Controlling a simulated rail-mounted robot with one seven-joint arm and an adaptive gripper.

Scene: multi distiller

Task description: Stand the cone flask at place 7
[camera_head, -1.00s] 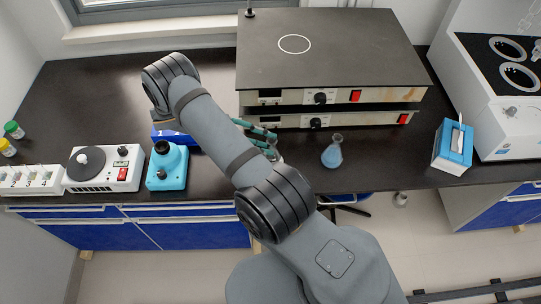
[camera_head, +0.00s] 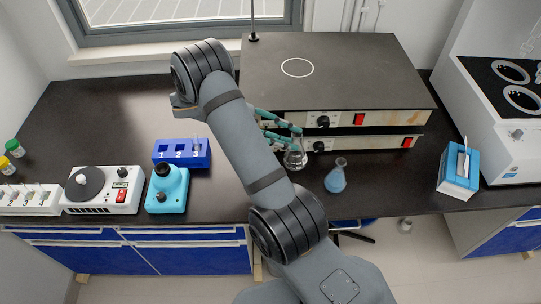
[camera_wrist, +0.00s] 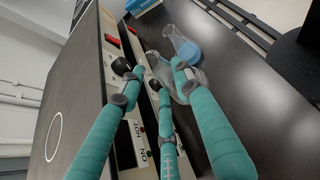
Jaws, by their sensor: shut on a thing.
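A clear glass cone flask (camera_head: 295,158) is held between the teal fingers of my gripper (camera_head: 297,136), in front of the stacked hotplates. In the wrist view my gripper (camera_wrist: 157,70) closes around this flask (camera_wrist: 158,62), and the fingers hide part of it. I cannot tell whether its base touches the bench. A second cone flask with blue liquid (camera_head: 335,179) stands upright on the bench just to the right, apart from my gripper. It also shows in the wrist view (camera_wrist: 183,45), beyond the held flask.
Two stacked hotplates (camera_head: 335,75) stand close behind my gripper; a white ring marks the top one. Left are a blue rack (camera_head: 167,158), a teal device (camera_head: 166,190) and a white stirrer (camera_head: 103,190). A blue box (camera_head: 458,172) stands right. Dark bench between flask and box is clear.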

